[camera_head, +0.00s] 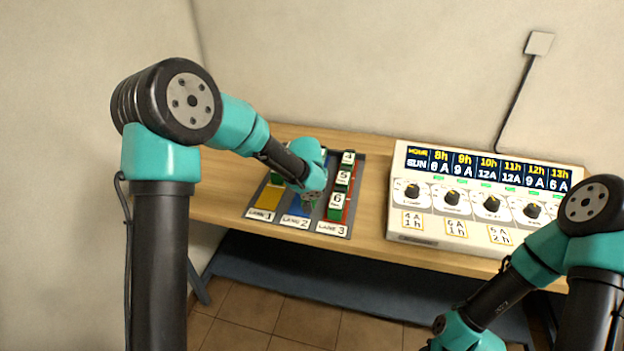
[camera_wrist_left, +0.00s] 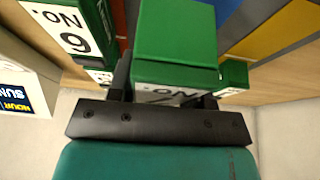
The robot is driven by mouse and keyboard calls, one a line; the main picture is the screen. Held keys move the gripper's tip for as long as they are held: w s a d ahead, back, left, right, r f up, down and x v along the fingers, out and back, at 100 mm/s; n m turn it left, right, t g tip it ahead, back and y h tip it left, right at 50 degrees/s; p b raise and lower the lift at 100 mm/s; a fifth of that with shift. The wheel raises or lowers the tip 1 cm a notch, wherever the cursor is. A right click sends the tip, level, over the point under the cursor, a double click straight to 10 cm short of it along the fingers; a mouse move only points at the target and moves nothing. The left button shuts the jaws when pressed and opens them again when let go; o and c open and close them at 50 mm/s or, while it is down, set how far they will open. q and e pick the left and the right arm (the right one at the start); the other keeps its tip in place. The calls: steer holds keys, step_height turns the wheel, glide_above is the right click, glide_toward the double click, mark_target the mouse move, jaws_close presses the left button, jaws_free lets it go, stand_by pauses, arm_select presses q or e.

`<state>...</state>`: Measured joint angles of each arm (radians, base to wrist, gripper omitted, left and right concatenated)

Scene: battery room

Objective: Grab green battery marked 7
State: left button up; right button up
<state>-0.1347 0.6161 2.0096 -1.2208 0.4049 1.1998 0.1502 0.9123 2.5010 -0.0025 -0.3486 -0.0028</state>
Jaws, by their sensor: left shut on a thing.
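My left gripper (camera_head: 309,201) is over lane 2 of the lane tray (camera_head: 256,227). In the left wrist view my left gripper (camera_wrist_left: 168,92) is shut on a green battery (camera_wrist_left: 176,32), which sits between its fingers. The battery's white label shows upside down with "NO."; its number is mostly hidden by the gripper, so I cannot read it. Whether the battery still touches the tray is unclear. My right arm comes in at the lower right; its gripper is out of the picture.
Lane 3 holds green batteries marked 4 (camera_head: 348,158), 5 (camera_head: 343,177) and 6 (camera_head: 337,201); battery 6 is close beside the held one in the wrist view (camera_wrist_left: 68,32). Another green battery (camera_head: 277,178) stands at lane 1's back. A control panel (camera_head: 480,205) with knobs stands right.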

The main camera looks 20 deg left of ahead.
arm_select(q)
steer(key=shift+s+d+r, duration=0.1)
steer(key=shift+s+d, duration=0.1)
steer(key=shift+s, duration=0.5)
steer(key=shift+s+d+r, duration=0.1)
steer(key=shift+s+d, duration=0.05)
steer(key=shift+s, duration=0.5)
